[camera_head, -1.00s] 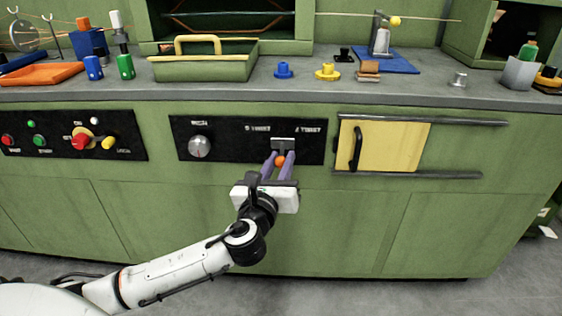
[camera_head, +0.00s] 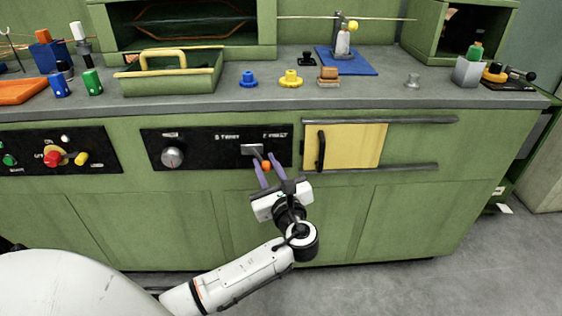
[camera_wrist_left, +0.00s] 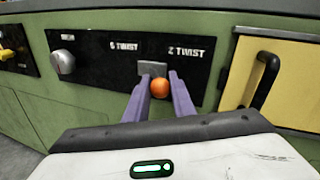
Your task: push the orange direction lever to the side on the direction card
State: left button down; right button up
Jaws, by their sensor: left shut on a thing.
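The direction card (camera_head: 218,147) is a black panel on the green cabinet front, lettered S TWIST on the left and Z TWIST on the right. Its lever has a grey plate (camera_head: 252,149) and an orange ball knob (camera_head: 266,166), which sits below and to the right of the plate. My left gripper (camera_head: 264,159) has its purple fingers on both sides of the knob and is shut on the lever. In the left wrist view, the orange knob (camera_wrist_left: 159,88) shows between the fingertips (camera_wrist_left: 158,77). My right gripper is out of view.
A silver dial (camera_head: 172,157) is left of the lever. A yellow door (camera_head: 355,146) with a black handle (camera_head: 321,150) stands close on the right. A second black panel (camera_head: 95,150) is farther left. The grey counter (camera_head: 330,97) overhangs above.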

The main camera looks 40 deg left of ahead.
pick_arm(q)
jog(key=c, duration=1.5)
grip_release()
jog(key=p+v, duration=0.1)
jog(key=v, duration=0.9)
jog(key=shift+d+p, duration=0.1)
jog(key=shift+p, duration=0.25)
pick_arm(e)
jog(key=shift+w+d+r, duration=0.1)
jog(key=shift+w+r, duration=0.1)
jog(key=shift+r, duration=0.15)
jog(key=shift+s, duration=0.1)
